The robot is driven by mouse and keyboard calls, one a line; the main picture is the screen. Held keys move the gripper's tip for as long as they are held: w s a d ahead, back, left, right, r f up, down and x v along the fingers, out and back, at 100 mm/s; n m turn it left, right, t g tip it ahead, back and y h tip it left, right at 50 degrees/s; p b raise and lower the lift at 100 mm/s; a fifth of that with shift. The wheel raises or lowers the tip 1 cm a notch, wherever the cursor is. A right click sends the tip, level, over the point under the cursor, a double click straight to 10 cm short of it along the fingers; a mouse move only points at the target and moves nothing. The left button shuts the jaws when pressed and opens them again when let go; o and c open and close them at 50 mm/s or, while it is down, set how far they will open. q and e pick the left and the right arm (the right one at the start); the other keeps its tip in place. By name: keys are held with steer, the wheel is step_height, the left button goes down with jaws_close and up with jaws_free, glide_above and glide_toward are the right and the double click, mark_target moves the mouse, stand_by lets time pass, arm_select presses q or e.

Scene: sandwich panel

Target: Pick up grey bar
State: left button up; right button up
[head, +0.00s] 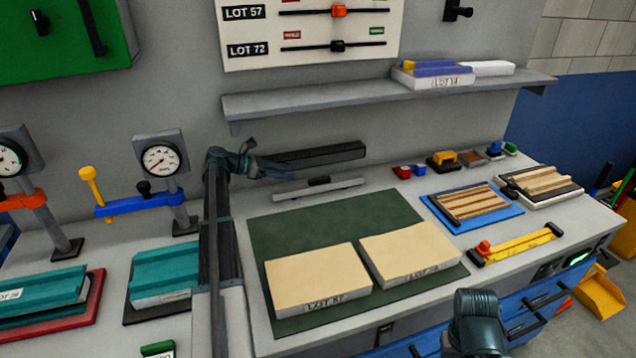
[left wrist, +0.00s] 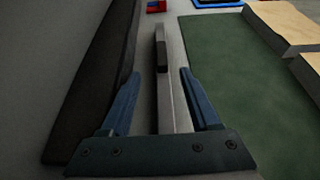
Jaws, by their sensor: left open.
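The grey bar (head: 342,185) is a light grey strip with a small dark handle (head: 319,181) on top. It lies on the bench along the back wall, behind the green mat. My left gripper (head: 291,171) is open and empty above the bar's left part, its fingers pointing right. In the left wrist view the open fingers (left wrist: 156,82) stand on either side of the bar (left wrist: 180,112), with the handle (left wrist: 162,52) ahead. I cannot tell their exact height above it. My right arm shows at the bottom right, but its jaws are out of sight.
A thick dark bar (head: 330,154) runs along the wall just behind the grey bar and lies close to my left finger. The green mat (head: 345,218) with two cream panels (head: 318,279) lies in front. A grey shelf (head: 330,100) hangs above.

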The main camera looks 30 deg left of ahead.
mark_target(318, 178)
arm_select(q)
steer(key=b+x, duration=0.3)
steer(key=x, duration=0.4)
steer(key=shift+f, duration=0.15)
steer(key=shift+w+d+f, duration=0.15)
steer(key=shift+w+d, duration=0.3)
steer(key=shift+d, duration=0.1)
steer(key=shift+w+d+f+b, duration=0.2)
steer(key=shift+w+f+b, duration=0.1)
steer(key=shift+b, duration=0.15)
steer(key=b+x, duration=0.2)
steer(key=x, duration=0.2)
steer(key=shift+d+f, duration=0.15)
steer(key=shift+c, duration=0.3)
jaws_close()
